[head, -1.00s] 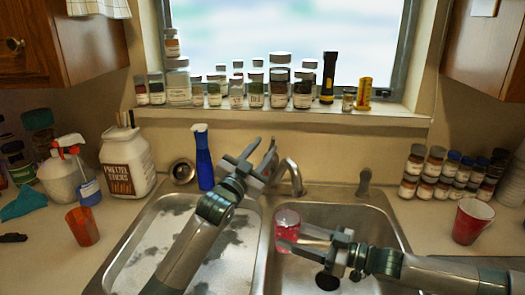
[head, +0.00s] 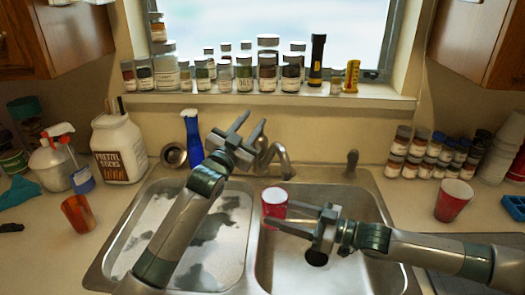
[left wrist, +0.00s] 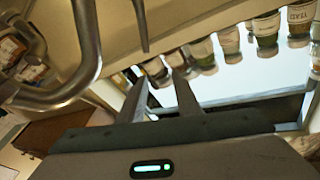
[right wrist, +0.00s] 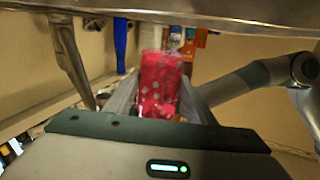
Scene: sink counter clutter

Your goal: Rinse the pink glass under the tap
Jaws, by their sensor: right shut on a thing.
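The pink glass (head: 274,203) is over the inner left side of the right sink basin, below the tap (head: 283,163). My right gripper (head: 280,217) is shut on it. In the right wrist view the glass (right wrist: 160,85) shows pale spots and sits between the two fingers. I see no water stream at the tap.
A red cup (head: 453,200) and several stacked spice jars (head: 430,155) are on the right counter. An orange cup (head: 78,214) is on the left. Jars line the sill. The left basin (head: 150,235) is empty.

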